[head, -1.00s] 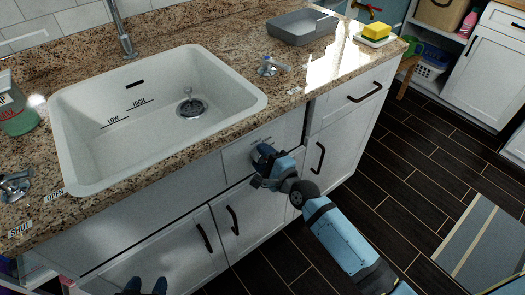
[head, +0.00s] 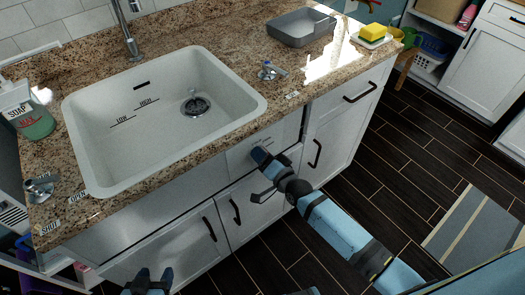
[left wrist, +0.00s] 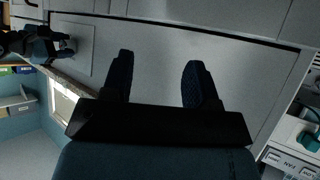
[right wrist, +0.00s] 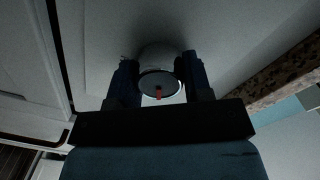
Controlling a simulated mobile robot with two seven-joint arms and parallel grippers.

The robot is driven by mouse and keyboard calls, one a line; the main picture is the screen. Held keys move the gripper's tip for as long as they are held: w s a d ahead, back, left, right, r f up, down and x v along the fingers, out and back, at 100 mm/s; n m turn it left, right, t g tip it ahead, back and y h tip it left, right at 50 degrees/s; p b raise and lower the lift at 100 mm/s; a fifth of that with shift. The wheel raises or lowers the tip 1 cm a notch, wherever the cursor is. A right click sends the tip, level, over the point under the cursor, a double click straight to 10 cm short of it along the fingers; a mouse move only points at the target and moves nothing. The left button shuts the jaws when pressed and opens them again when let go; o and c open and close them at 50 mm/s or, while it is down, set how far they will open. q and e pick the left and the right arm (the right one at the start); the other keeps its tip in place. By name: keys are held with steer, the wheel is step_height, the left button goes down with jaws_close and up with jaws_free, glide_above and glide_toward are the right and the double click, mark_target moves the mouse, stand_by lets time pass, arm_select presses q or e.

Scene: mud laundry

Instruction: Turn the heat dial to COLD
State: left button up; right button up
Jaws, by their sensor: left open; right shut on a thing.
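The white sink (head: 85,120) is set in the granite counter (head: 215,48) above the panel. Cabinet handles (head: 235,210) stick out below. A soap bottle (head: 30,115), a grey tray (head: 300,30) and a yellow sponge (head: 371,31) stand on the counter. The dark floor at right is mostly clear.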

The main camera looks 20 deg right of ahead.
steer(key=n+p, duration=0.1)
steer(key=n, duration=0.1)
steer(key=shift+r+n+p, duration=0.1)
steer(key=shift+n+p, duration=0.65)
steer(key=shift+n, duration=0.45)
steer(key=n+p, duration=0.1)
steer(key=n, duration=0.2)
steer(key=shift+a+n, duration=0.1)
steer(key=shift+n, duration=0.2)
steer(key=shift+n+h+p, duration=0.3)
steer(key=shift+n+p, duration=0.1)
steer(key=shift+n, duration=0.3)
steer(key=n, duration=0.2)
steer(key=shift+n, duration=0.3)
arm_select(q)
steer(key=r, duration=0.2)
steer(key=shift+s+a+r, duration=0.2)
steer(key=shift+a+r, duration=0.05)
steer(key=shift+r, duration=0.15)
arm_select(e)
steer(key=shift+n, duration=0.3)
arm_select(q)
steer(key=shift+p, duration=0.3)
steer(key=shift+r, duration=0.25)
